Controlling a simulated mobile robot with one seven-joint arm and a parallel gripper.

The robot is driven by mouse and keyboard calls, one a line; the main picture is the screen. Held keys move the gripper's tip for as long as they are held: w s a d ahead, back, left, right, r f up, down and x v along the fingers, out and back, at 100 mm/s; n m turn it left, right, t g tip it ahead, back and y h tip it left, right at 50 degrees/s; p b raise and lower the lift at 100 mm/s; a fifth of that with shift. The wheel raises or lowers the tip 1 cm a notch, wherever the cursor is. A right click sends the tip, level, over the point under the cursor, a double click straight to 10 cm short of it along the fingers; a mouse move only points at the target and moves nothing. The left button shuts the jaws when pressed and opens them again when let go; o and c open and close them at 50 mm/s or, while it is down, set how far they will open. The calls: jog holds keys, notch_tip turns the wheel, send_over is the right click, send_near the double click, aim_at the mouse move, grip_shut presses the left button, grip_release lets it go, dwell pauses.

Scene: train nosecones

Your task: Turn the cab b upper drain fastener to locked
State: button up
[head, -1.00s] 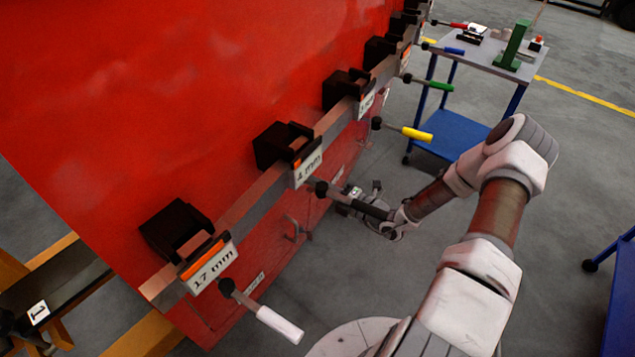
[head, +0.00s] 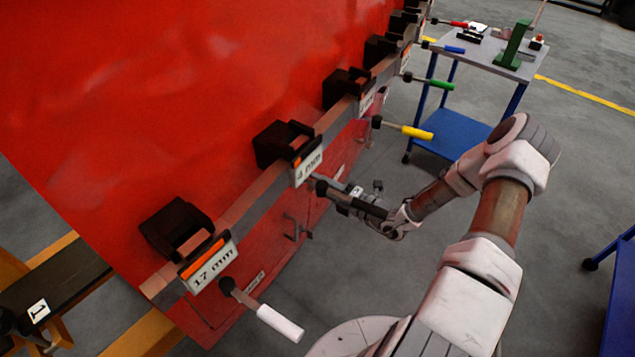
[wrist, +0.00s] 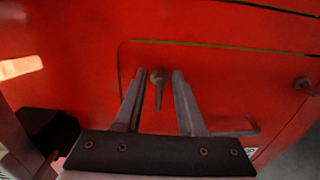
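In the wrist view a small grey fastener (wrist: 158,84) sits on a red panel, with a round head and a narrow tab pointing down. My gripper (wrist: 158,75) is open, with one finger on each side of this fastener. I see a gap on both sides and cannot tell how far the fingertips are from the panel. A second fastener (wrist: 305,86) shows at the right edge. No label shows which one is the cab b upper drain fastener. In the head view my gripper (head: 336,187) is beside the red nosecone (head: 190,90), partly behind a black-handled lever (head: 370,210).
A bent handle (wrist: 235,132) is on the panel, right of my gripper. Black brackets and levers with white (head: 280,323), yellow (head: 417,133) and other coloured grips stick out along the nosecone's edge rail. A blue cart (head: 455,130) stands behind. Open floor lies below my arm.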

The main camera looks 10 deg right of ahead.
jog(key=b+v, duration=0.2)
jog(key=v, duration=1.5)
